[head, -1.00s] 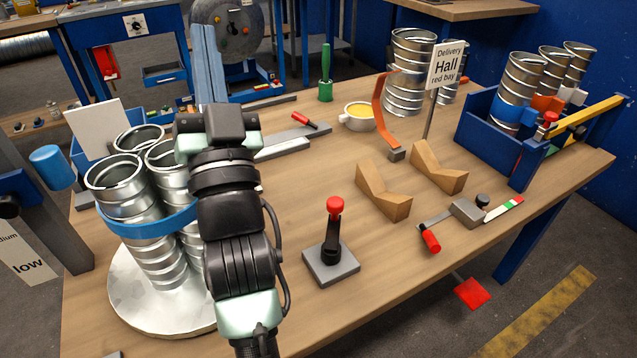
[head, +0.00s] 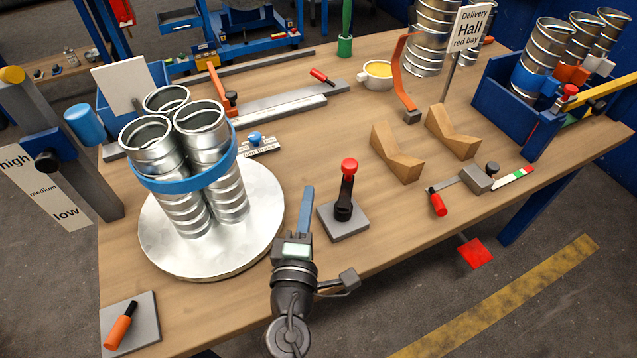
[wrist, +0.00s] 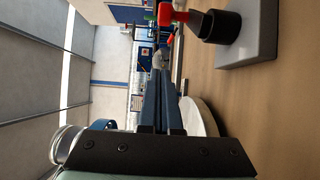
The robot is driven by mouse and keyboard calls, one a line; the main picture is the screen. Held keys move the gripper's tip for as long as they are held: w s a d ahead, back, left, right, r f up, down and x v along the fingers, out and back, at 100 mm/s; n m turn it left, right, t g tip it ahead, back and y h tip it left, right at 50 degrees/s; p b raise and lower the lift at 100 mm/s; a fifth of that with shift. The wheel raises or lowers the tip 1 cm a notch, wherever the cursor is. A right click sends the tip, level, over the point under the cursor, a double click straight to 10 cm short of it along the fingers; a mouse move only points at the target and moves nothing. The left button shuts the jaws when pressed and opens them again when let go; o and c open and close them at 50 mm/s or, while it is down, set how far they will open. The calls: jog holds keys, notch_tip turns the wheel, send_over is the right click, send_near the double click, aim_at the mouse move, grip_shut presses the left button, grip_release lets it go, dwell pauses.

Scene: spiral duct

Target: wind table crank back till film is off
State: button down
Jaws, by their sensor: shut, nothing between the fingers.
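Three silver spiral ducts (head: 207,125) stand upright on a round silver turntable (head: 270,225). A blue band of film (head: 190,180) wraps around them. An orange-handled crank (head: 120,325) lies on a grey plate at the table's front left corner. A red-knobbed black lever (head: 346,190) stands on a grey base right of the turntable; it also shows in the wrist view (wrist: 215,26). My gripper (head: 307,192) is between turntable and lever, fingers together and empty. In the wrist view its blue fingers (wrist: 158,85) point toward the far side.
A small film brake (head: 260,143) sits behind the turntable. A post with a high, medium, low scale (head: 45,187) stands at the left. The front left table is mostly clear.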

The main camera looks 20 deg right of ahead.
aim_at(346, 190)
jog(key=x, duration=0.9)
jog(key=shift+w+d, duration=0.1)
jog(key=shift+w, duration=0.05)
jog(key=shift+s+d+r+p, duration=0.1)
jog(key=shift+s+d+p, duration=0.35)
jog(key=shift+s+d, duration=0.9)
jog(key=shift+s, duration=0.15)
